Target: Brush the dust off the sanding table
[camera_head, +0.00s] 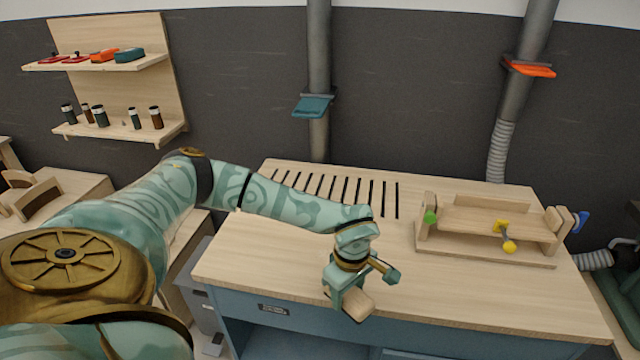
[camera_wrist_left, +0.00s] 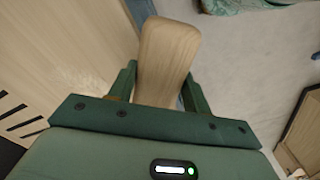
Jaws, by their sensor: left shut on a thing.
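The sanding table (camera_head: 455,295) has a pale wooden top with a row of dark slots at its back left and a blue-grey base. My left gripper (camera_head: 350,288) is over the table's front edge, pointing down. It is shut on a pale wooden brush (camera_head: 358,304), whose rounded end sticks out between the fingers. In the left wrist view the brush (camera_wrist_left: 167,50) sits between both fingers; no bristles show. I cannot make out dust on the top. My right gripper is not in view.
A wooden jig (camera_head: 490,231) with green, yellow and blue knobs stands on the table's right. Grey ducts (camera_head: 318,75) with coloured gates rise behind. A wall shelf (camera_head: 110,65) holds small jars and blocks. The front right of the tabletop is clear.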

